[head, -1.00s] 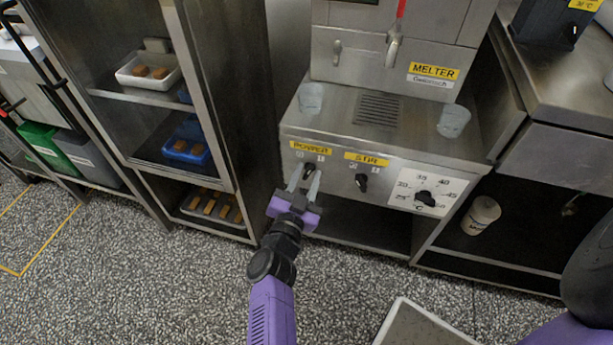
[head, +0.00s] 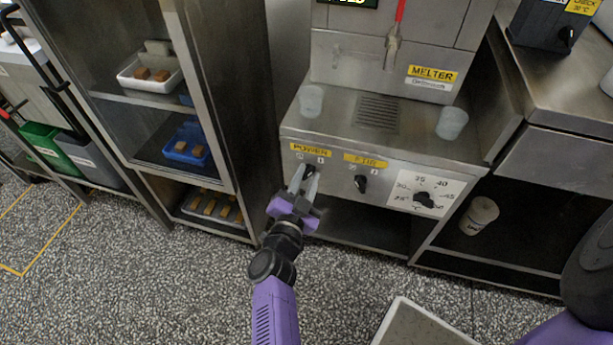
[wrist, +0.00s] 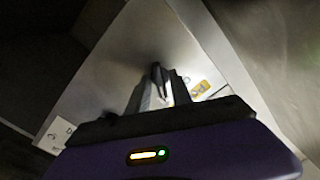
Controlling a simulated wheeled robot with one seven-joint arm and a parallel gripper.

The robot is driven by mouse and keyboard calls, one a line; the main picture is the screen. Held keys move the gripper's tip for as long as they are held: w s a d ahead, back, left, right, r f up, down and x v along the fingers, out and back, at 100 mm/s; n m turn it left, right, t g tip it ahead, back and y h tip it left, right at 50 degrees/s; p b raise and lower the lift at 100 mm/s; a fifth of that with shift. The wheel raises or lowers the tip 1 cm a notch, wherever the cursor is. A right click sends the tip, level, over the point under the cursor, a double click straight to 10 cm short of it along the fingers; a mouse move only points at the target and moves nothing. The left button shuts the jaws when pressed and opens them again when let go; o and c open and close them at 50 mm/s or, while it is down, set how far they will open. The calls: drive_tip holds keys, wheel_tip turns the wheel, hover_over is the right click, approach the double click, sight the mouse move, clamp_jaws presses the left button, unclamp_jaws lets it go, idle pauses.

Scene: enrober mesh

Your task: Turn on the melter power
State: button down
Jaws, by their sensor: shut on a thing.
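The melter (head: 385,85) is a steel machine with a yellow MELTER label. Its front panel carries a black power knob (head: 309,170) under a yellow POWER label (head: 310,151). My gripper (head: 304,181) is at this knob, its two pale fingers shut on it from either side. The knob is mostly hidden by the fingers in the head view. In the wrist view the dark knob (wrist: 156,73) shows between the fingertips. Green lit characters show on a dark display (head: 347,2) at the top edge of the head view.
To the right on the panel are the stir knob (head: 361,183) and a temperature dial (head: 424,199). Two translucent cups (head: 310,100) (head: 452,122) stand on the melter's ledge. A steel rack (head: 226,130) with trays stands left.

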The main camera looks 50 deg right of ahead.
drive_tip(key=c, duration=1.5)
unclamp_jaws()
drive_tip(key=shift+p+v, duration=0.55)
drive_tip(key=shift+v, duration=3.4)
